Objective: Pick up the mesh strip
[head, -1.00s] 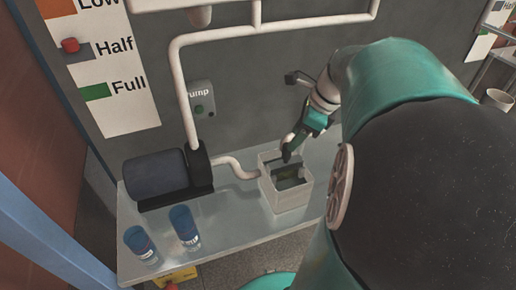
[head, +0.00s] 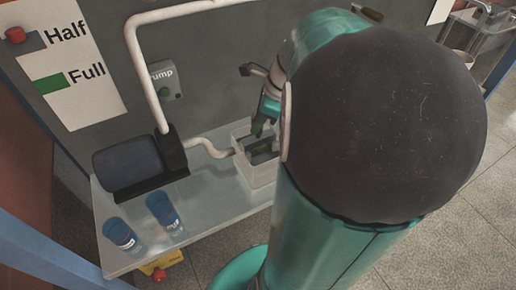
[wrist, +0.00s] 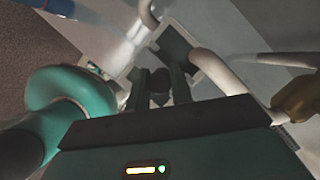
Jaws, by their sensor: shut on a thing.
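The mesh strip (head: 264,152) shows as a dark, greenish piece within the open top of a white box (head: 262,176). My gripper (head: 258,134) points down at the box opening, its fingers at the strip's top. In the wrist view the two fingers of my gripper (wrist: 160,84) are close together with a dark piece between them, which I take as the strip. The box's pale rim frames a dark interior (wrist: 176,45) beyond them. The strip's lower part is hidden in the box, and my arm covers the box's right side.
The box stands on a metal table (head: 205,205). A white pipe (head: 208,149) runs to it from a dark pump motor (head: 128,166). Two blue-capped jars (head: 121,235) (head: 163,213) stand at the table's front left. A pump switch box (head: 165,80) is on the wall.

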